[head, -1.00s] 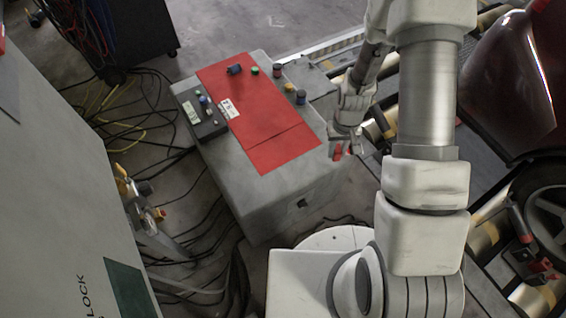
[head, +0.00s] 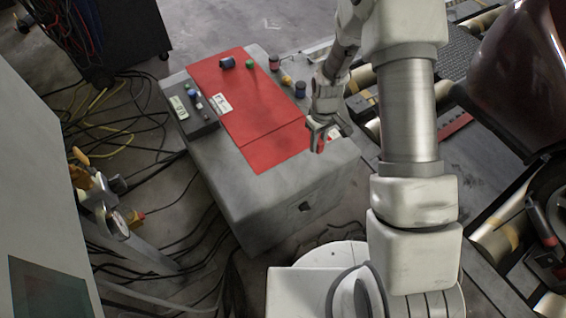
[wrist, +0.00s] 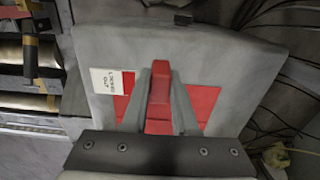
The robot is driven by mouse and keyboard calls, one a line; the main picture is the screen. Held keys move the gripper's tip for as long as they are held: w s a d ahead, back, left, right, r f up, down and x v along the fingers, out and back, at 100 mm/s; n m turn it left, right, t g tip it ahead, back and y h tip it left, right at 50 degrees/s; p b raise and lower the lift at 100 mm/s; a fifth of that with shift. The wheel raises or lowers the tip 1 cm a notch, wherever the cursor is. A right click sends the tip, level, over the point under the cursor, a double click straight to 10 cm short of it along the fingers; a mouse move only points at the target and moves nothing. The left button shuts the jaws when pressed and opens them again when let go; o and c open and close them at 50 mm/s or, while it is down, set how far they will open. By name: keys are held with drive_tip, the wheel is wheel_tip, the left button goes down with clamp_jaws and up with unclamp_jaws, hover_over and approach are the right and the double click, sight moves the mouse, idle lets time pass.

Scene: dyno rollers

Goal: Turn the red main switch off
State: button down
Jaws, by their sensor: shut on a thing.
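The red main switch handle (wrist: 159,98) shows in the wrist view as an upright red bar in front of a red plate (wrist: 205,100) on the grey cabinet (wrist: 225,60). My gripper (wrist: 160,72) has one finger on each side of the handle and is shut on it. In the head view my gripper (head: 320,136) is at the right side of the grey cabinet (head: 285,208), pointing down. A bit of red shows at its fingers there; the rest of the switch is hidden.
A white label (wrist: 110,80) is beside the handle. The cabinet's top has a red panel (head: 245,112), several knobs and a small dark button box (head: 192,110). Cables lie on the floor at left. Rollers and a dark red car (head: 525,75) stand at right.

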drive_tip(key=a+f+b, duration=0.1)
drive_tip(key=a+f, duration=0.1)
drive_tip(key=a, duration=0.1)
drive_tip(key=a+f, duration=0.2)
drive_tip(key=a, duration=0.2)
drive_tip(key=a+f+b, duration=0.1)
drive_tip(key=a+f, duration=0.1)
drive_tip(key=a, duration=0.1)
drive_tip(key=shift+a+f+b, duration=0.25)
drive_tip(key=shift+a+b, duration=0.05)
drive_tip(key=shift+b, duration=0.05)
drive_tip(key=shift+s+f+b, duration=0.1)
drive_tip(key=shift+f+b, duration=0.65)
drive_tip(key=shift+f, duration=1.25)
drive_tip(key=shift+f, duration=0.1)
drive_tip(key=shift+f, duration=0.15)
drive_tip(key=c, duration=0.7)
unclamp_jaws()
drive_tip(key=shift+r, duration=0.2)
